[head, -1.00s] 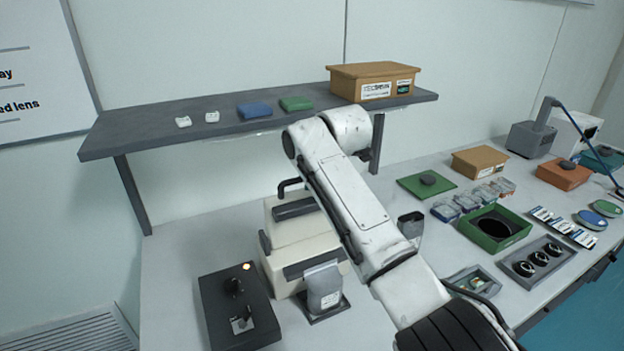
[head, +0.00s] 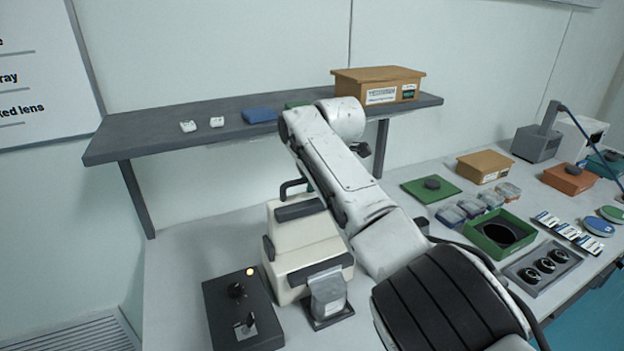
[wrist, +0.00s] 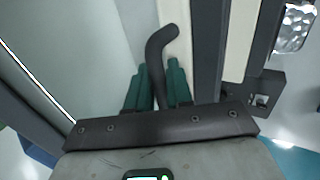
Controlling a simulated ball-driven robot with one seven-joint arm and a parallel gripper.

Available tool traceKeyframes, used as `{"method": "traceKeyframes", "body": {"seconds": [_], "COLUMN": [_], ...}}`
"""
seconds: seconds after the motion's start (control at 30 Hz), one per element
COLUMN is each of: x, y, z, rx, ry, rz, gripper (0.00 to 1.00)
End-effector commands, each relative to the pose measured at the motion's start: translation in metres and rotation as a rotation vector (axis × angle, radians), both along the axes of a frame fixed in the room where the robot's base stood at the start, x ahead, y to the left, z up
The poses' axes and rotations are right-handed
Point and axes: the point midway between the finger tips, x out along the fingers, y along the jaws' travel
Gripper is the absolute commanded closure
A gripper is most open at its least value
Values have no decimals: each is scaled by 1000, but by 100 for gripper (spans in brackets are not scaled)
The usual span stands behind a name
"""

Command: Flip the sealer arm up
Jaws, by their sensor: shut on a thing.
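The sealer is a cream, boxy machine (head: 298,235) with dark bars, standing on the bench below the shelf. A black bent handle (head: 290,187) sticks out at its upper back; its far end passes behind my arm. In the wrist view the handle (wrist: 160,52) runs between the two green fingers of my gripper (wrist: 157,88), which is shut on it. The gripper itself is mostly hidden behind my arm in the head view. A clear pouch (head: 328,293) stands at the front of the sealer.
A dark control box (head: 242,312) with a lit yellow lamp sits left of the sealer. A grey shelf (head: 190,133) above carries a cardboard box (head: 378,84) and small items. A green tray (head: 500,232) and lens holder (head: 545,265) lie to the right.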

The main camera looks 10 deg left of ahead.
Motion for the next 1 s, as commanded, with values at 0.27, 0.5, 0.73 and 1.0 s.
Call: {"method": "traceKeyframes", "body": {"seconds": [0.27,0.5,0.73,1.0], "x": [2,1,0,-5], "y": [2,1,1,-1], "z": [3,1,0,10], "rx": [5,4,2,4], "ry": [-13,-7,-2,-3], "rz": [3,2,1,5], "gripper": [76,64,64,64]}}
